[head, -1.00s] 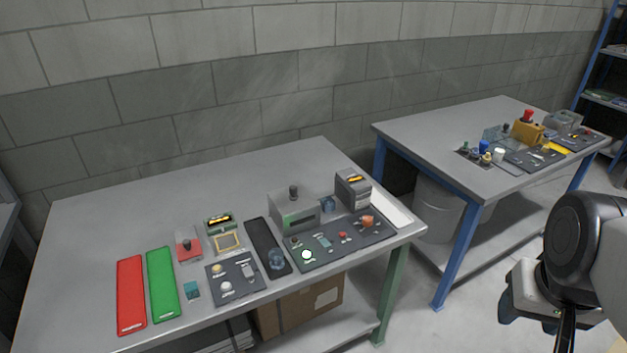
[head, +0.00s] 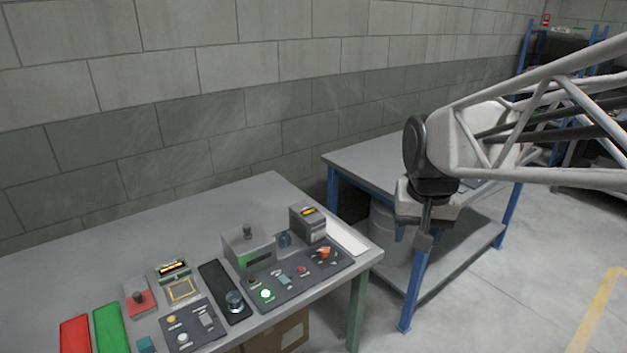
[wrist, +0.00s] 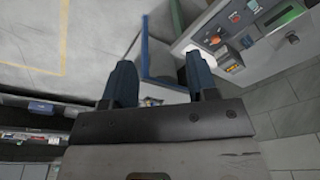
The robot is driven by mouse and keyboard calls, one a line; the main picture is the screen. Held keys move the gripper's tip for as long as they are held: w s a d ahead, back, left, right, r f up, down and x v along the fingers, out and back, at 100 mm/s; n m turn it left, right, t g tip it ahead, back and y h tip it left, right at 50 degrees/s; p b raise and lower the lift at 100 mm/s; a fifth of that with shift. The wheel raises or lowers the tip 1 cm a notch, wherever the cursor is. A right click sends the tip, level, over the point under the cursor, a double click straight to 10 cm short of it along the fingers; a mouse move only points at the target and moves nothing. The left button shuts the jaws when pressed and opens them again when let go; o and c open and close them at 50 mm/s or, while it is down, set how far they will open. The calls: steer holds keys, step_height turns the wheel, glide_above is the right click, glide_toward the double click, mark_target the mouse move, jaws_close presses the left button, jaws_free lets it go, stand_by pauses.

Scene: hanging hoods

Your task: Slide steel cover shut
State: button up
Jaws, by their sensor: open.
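A grey steel housing (head: 248,249) with a knob on top and a green strip on its front stands on the near bench. It is the likeliest steel cover, but I cannot tell for certain. In the wrist view this housing (wrist: 268,38) shows tilted at the upper right. My gripper (head: 424,238) hangs pointing down in the head view, right of the near bench and in front of the far one, clear of the housing. In the wrist view its two dark fingers (wrist: 160,82) stand apart with nothing between them.
The near bench (head: 130,240) carries a dark control panel (head: 295,280) with lit and coloured knobs, a grey counter box (head: 308,222), a dark tray (head: 222,290), and red and green plates. The far blue-legged bench (head: 365,160) is partly behind my arm. Open floor lies to the right.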

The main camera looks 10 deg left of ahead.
steer(key=w+a, duration=0.8)
steer(key=w, duration=0.1)
steer(key=g, duration=0.2)
glide_above(246, 225)
steer(key=d, duration=0.1)
steer(key=f, duration=1.5)
steer(key=shift+s, duration=0.2)
steer(key=shift+w+a+f, duration=0.1)
steer(key=shift+a+f, duration=0.15)
steer(key=shift+a, duration=0.2)
steer(key=shift+f, duration=3.9)
